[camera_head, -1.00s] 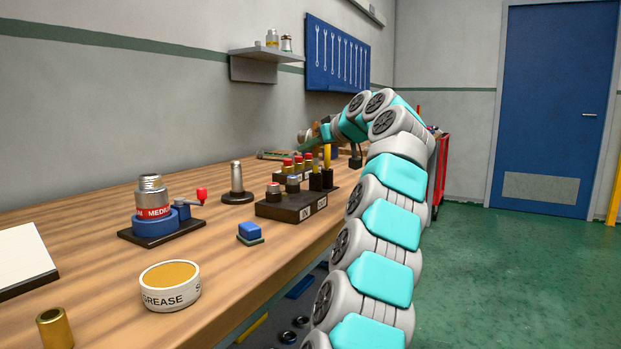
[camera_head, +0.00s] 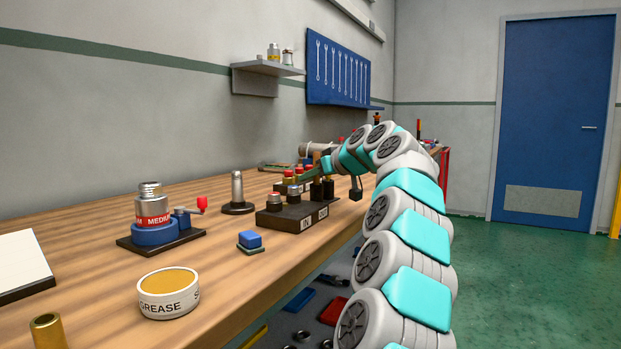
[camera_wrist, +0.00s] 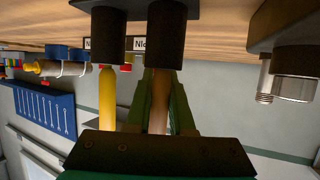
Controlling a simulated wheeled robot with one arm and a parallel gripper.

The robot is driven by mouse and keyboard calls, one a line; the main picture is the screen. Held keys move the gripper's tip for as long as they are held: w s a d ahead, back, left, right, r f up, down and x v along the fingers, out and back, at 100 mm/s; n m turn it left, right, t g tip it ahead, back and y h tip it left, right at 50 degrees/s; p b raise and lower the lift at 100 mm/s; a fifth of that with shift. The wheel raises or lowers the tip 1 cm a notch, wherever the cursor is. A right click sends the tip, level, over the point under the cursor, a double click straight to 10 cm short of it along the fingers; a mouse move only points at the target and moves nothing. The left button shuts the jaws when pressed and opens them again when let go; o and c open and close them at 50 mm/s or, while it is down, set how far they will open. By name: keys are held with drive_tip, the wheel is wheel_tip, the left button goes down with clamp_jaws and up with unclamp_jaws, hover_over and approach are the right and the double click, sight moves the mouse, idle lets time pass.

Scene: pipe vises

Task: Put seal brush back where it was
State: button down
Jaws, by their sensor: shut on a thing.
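The seal brush shows as a brown wooden handle (camera_wrist: 158,110) in the wrist view. The green fingers of my gripper (camera_wrist: 163,85) are shut on it. The handle meets the rim of a black cup (camera_wrist: 166,35); I cannot tell whether its end is inside or behind the cup. A second black cup (camera_wrist: 109,35) beside it holds a yellow handle (camera_wrist: 107,95). The brush's bristles are not visible.
Red-capped parts (camera_head: 296,173) stand close around my gripper.

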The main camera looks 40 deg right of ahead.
drive_tip(key=shift+f, duration=0.1)
drive_tip(key=c, duration=0.8)
unclamp_jaws()
drive_tip(key=shift+r, duration=0.25)
drive_tip(key=v, duration=1.2)
